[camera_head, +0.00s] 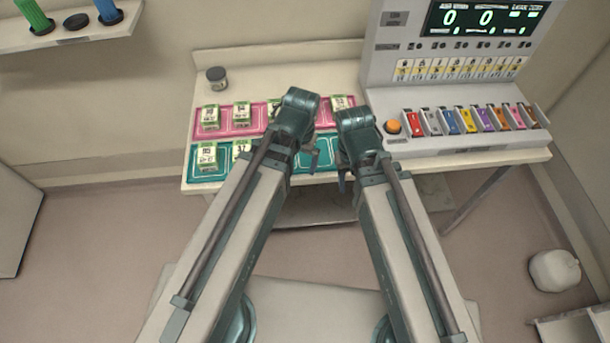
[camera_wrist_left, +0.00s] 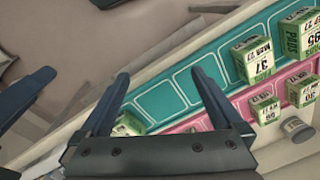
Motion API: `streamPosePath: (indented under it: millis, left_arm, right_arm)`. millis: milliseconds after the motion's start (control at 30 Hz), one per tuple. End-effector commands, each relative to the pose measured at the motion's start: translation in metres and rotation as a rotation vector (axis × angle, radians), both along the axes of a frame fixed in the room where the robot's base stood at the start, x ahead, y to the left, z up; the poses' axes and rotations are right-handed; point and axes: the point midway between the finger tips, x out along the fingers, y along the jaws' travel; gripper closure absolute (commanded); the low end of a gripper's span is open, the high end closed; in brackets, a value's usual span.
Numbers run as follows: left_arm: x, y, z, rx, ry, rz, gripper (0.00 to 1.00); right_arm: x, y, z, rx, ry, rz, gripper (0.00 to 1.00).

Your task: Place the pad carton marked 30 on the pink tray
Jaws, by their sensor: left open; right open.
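The pink tray (camera_head: 240,126) lies along the back of the counter with several green-and-white cartons in it. Its leftmost carton (camera_head: 210,117) seems to read 30, though the print is small; it also shows in the left wrist view (camera_wrist_left: 302,88). The teal tray (camera_head: 225,169) lies in front, holding a carton marked 95 (camera_head: 207,156) and one marked 37 (camera_wrist_left: 252,60). My left gripper (camera_head: 309,158) is open and empty, right of these cartons; its spread fingers show in the left wrist view (camera_wrist_left: 161,80). My right gripper (camera_head: 342,178) is open and empty near the front edge. My left arm hides parts of both trays.
A dark jar (camera_head: 216,78) stands behind the pink tray. A console (camera_head: 470,110) with an orange button (camera_head: 393,127) and a row of coloured switches fills the right of the counter. A wall shelf (camera_head: 60,32) is at upper left. My two grippers are close together.

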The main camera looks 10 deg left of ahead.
Motion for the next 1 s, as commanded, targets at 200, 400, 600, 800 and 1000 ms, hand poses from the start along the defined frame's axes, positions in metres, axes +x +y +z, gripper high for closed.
streamPosePath:
  millis: [200, 400, 600, 800, 1000]
  left_arm:
    - [-0.044, -0.027, 0.001, 0.039, 0.049, -0.072, 0.00]
    - [-0.047, -0.029, 0.001, 0.044, 0.056, -0.077, 0.00]
    - [-0.047, -0.029, -0.002, 0.042, 0.055, -0.077, 0.00]
    - [-0.047, -0.029, -0.032, 0.042, 0.055, -0.077, 0.00]
    - [-0.047, -0.029, -0.050, 0.042, 0.055, -0.077, 0.00]
  right_arm:
    - [0.000, 0.000, 0.000, 0.000, 0.000, 0.000, 0.50]
    - [0.000, 0.000, 0.000, 0.000, 0.000, 0.000, 0.50]
    - [0.000, 0.000, -0.003, 0.000, 0.000, 0.000, 0.50]
    - [0.000, 0.000, -0.033, 0.000, 0.000, 0.000, 0.50]
    - [0.000, 0.000, -0.051, 0.000, 0.000, 0.000, 0.50]
